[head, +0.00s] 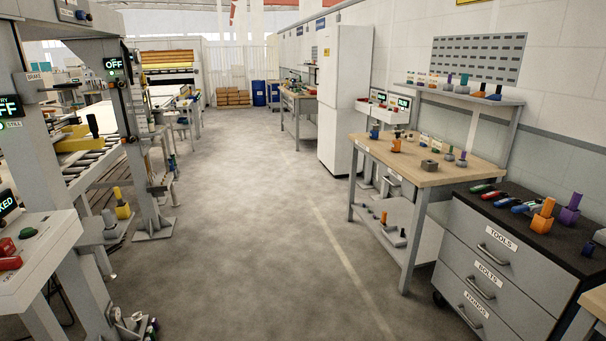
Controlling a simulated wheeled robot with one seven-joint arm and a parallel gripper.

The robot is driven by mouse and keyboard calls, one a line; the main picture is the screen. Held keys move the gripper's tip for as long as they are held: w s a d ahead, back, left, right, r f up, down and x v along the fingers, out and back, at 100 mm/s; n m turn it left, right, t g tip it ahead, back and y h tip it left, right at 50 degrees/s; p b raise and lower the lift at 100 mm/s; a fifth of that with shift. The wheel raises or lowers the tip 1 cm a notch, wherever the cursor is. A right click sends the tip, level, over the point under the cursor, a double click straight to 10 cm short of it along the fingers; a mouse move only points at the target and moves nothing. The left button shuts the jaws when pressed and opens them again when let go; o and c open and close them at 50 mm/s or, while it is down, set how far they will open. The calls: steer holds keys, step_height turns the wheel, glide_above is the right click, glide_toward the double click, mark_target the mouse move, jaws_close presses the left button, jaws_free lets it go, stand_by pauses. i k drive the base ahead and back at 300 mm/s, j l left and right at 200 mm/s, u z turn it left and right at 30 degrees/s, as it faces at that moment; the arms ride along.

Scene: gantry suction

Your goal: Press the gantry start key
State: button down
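The grey gantry frame (140,190) stands along the left side. A slanted grey control panel (38,260) is cut off by the left edge in front. It bears a round green button (27,233) and a red control (9,255). A display (8,203) above it shows letters ending in "KED". I cannot read any label that names the start key. My gripper is not in view.
Clear grey floor (230,220) runs down the middle. On the right stand a drawer cabinet (500,270) with tools on top, a wooden workbench (425,150) and a white cabinet (345,100). Stacked brown boxes (233,97) and a blue barrel (259,93) are far back.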

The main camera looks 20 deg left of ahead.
mark_target(25, 232)
steer(key=i+j+u, duration=0.2)
steer(key=i+u, duration=0.25)
steer(key=i, duration=0.15)
steer(key=i+u, duration=0.5)
steer(key=i+l+u, duration=0.2)
steer(key=i+u, duration=0.25)
steer(key=i, duration=0.2)
steer(key=i+j+u, duration=0.2)
steer(key=i+u, duration=0.8)
steer(key=i, duration=0.25)
steer(key=i+j+u, duration=0.15)
steer(key=i, duration=0.25)
steer(key=j, duration=0.1)
